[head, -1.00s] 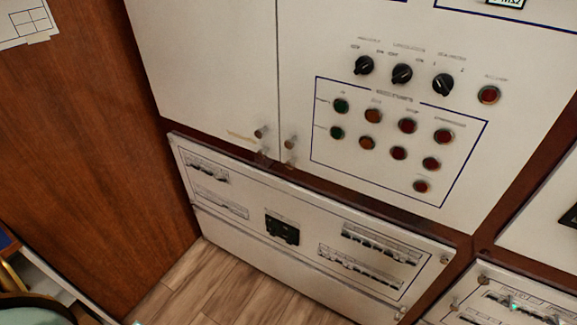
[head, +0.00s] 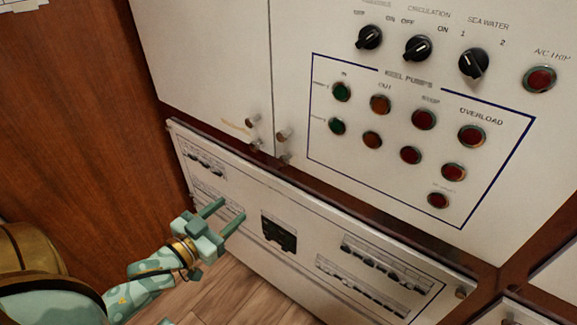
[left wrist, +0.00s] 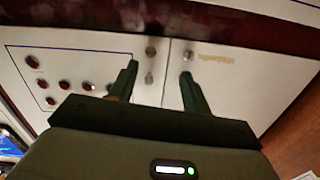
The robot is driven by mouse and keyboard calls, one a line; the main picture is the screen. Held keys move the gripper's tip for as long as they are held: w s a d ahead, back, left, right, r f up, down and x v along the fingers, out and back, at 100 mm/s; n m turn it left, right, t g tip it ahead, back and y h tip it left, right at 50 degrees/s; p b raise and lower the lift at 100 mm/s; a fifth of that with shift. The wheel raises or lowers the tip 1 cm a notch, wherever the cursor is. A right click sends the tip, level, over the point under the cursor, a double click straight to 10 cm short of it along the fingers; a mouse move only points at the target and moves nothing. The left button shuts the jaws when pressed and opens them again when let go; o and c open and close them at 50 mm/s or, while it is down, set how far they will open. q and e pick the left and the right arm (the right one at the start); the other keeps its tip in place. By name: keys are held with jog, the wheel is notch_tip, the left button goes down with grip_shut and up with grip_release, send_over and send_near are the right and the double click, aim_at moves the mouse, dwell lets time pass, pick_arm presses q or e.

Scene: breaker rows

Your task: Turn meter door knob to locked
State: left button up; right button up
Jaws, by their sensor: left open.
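Two white cabinet doors meet at a vertical seam. The left door (head: 200,60) has a small metal knob (head: 253,121) in its lower right corner, beside a blurred yellowish label (head: 234,124). The right door has a knob (head: 282,135) just across the seam. I cannot read which door is the meter door, nor the knobs' lock state. My left gripper (head: 232,208) is open and empty, below and left of the knobs, before the lower breaker panel. My right gripper is out of view.
The right door carries black rotary switches (head: 417,48) and several green, orange and red lamps (head: 423,118). The lower panel (head: 225,255) has breaker rows and a black unit (head: 279,233). A wooden wall (head: 80,130) stands at the left.

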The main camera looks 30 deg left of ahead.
pick_arm(q)
notch_tip(320, 180, up, 3)
jog(key=d, duration=0.1)
jog(key=b, duration=0.3)
send_near(282, 162)
jog(key=shift+n+t, duration=0.4)
jog(key=w, duration=0.8)
jog(key=shift+d+f, duration=0.2)
jog(key=shift+f, duration=0.15)
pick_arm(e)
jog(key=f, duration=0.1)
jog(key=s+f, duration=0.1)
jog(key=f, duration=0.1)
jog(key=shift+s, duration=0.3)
pick_arm(q)
jog(key=shift+s, duration=0.1)
jog(key=shift+c, duration=0.2)
jog(key=c, duration=0.9)
